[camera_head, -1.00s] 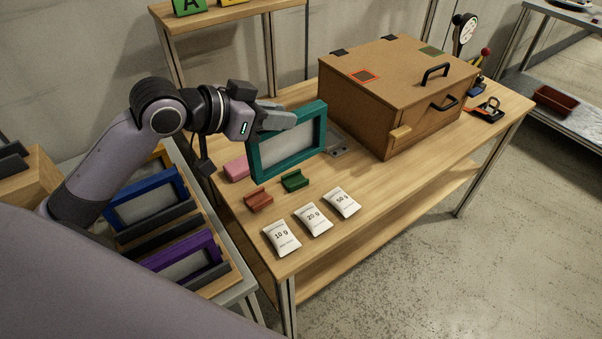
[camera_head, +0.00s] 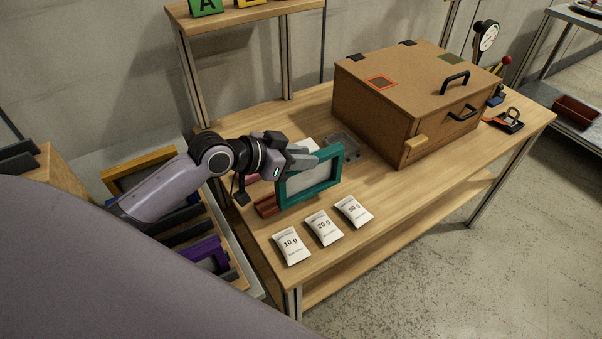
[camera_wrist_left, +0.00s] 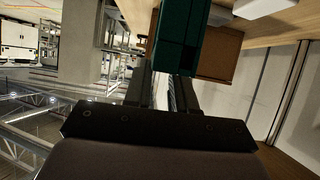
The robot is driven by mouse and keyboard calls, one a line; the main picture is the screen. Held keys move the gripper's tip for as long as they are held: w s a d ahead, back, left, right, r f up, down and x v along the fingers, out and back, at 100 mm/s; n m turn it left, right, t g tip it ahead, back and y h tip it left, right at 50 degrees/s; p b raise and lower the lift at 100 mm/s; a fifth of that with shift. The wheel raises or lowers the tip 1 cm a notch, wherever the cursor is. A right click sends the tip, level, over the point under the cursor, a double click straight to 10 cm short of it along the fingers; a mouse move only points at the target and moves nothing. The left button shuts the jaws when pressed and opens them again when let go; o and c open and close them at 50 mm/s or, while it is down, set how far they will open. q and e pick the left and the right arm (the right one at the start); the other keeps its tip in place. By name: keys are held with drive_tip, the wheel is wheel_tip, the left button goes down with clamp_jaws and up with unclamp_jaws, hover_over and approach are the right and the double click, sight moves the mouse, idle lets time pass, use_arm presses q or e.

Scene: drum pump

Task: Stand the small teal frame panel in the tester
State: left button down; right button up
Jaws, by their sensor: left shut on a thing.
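The small teal frame panel (camera_head: 312,193) has a pale grey centre. It is roughly upright and a little tilted, over the left part of the wooden table, behind the white packets. My left gripper (camera_head: 303,160) is shut on its upper edge. In the left wrist view, the teal panel (camera_wrist_left: 181,38) lies between the ends of my left fingers (camera_wrist_left: 163,92). I cannot tell whether its lower edge touches the table. A brown box (camera_head: 385,118) with black handles stands behind to the right. I cannot tell which thing is the tester. My right gripper is not in view.
White packets, the nearest marked 10 g (camera_head: 291,246), lie in front of the panel. A red-brown block (camera_head: 266,205) is partly hidden beside it. A grey metal plate (camera_head: 343,143) lies behind. A rack at left holds a purple frame (camera_head: 207,253) and a yellow frame (camera_head: 135,165).

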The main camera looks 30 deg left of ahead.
use_arm(q)
hover_over(300, 192)
drive_tip(key=shift+d+f, duration=0.15)
drive_tip(key=shift+f, duration=2.4)
drive_tip(key=shift+f, duration=0.2)
drive_tip(key=c, duration=0.9)
unclamp_jaws()
drive_tip(key=shift+c, duration=0.2)
drive_tip(key=shift+r, duration=0.1)
drive_tip(key=shift+r, duration=0.1)
drive_tip(key=v, duration=1.1)
drive_tip(key=shift+s+r, duration=0.2)
drive_tip(key=shift+s, duration=0.1)
